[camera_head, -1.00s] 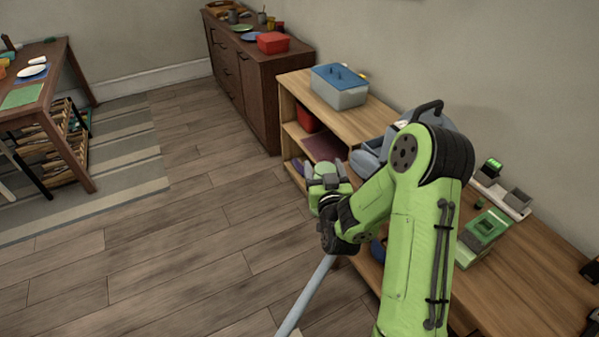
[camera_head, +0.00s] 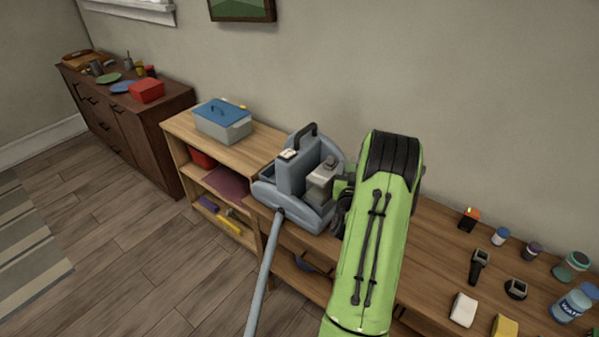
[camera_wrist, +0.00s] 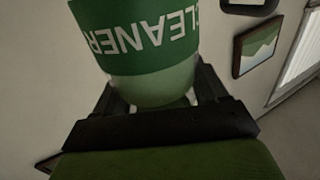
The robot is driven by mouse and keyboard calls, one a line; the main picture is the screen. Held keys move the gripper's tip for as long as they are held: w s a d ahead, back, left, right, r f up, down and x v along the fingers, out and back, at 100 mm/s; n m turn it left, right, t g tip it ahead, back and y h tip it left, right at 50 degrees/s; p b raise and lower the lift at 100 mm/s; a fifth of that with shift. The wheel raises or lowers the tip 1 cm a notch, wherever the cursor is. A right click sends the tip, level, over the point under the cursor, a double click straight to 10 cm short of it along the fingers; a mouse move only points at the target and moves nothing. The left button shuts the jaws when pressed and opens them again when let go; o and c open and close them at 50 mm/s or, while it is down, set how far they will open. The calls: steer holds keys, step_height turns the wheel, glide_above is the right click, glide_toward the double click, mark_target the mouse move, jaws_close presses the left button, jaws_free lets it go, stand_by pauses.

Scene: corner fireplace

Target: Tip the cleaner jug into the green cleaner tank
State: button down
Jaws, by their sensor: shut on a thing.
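In the wrist view, my gripper (camera_wrist: 163,92) is shut on the cleaner jug (camera_wrist: 140,38), a pale vessel with a green band. Its white CLEANER lettering reads upside down in that picture, and the jug's top is out of frame. In the head view, my green arm reaches over the bench and hides most of the gripper and the jug. A blue-grey machine (camera_head: 290,172) with a dark handle and a hose stands on the bench just left of the arm. I cannot make out a green cleaner tank; the arm may cover it.
A grey box with a blue lid (camera_head: 222,121) stands on the shelf unit left of the machine. Right of my arm, the wooden bench (camera_head: 440,240) holds a water bottle (camera_head: 572,305), a green-lidded jar (camera_head: 570,267) and several small items.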

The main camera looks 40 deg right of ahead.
steer(key=s+d+r+m+g+h+p, duration=0.1)
steer(key=s+d+r+g, duration=0.1)
steer(key=s+d, duration=0.3)
steer(key=s, duration=0.2)
steer(key=shift+s+d+r+m+g+h, duration=0.25)
steer(key=shift+s+d+m+g+h, duration=0.05)
steer(key=shift+s+d+m, duration=0.1)
steer(key=f+m+h+b, duration=0.1)
steer(key=f+m+b, duration=0.2)
steer(key=m+b, duration=0.1)
steer(key=w+f+m+h+b, duration=0.1)
steer(key=f+m+b, duration=0.2)
steer(key=b, duration=0.2)
steer(key=f+m+g+h+b, duration=0.1)
steer(key=f+m+b, duration=0.2)
steer(key=m+b, duration=0.1)
steer(key=shift+w+a+m+b, duration=0.15)
steer(key=shift+w+m+b, duration=0.15)
steer(key=shift+b, duration=0.35)
steer(key=shift+r, duration=0.15)
steer(key=shift+f+m+g+h+b, duration=0.2)
steer(key=shift+f+m+g+b, duration=0.4)
steer(key=shift+m, duration=0.65)
steer(key=shift+f+m+g+h+b, duration=0.25)
steer(key=shift+f+m+b, duration=0.45)
steer(key=shift+m, duration=0.55)
stand_by(2.1)
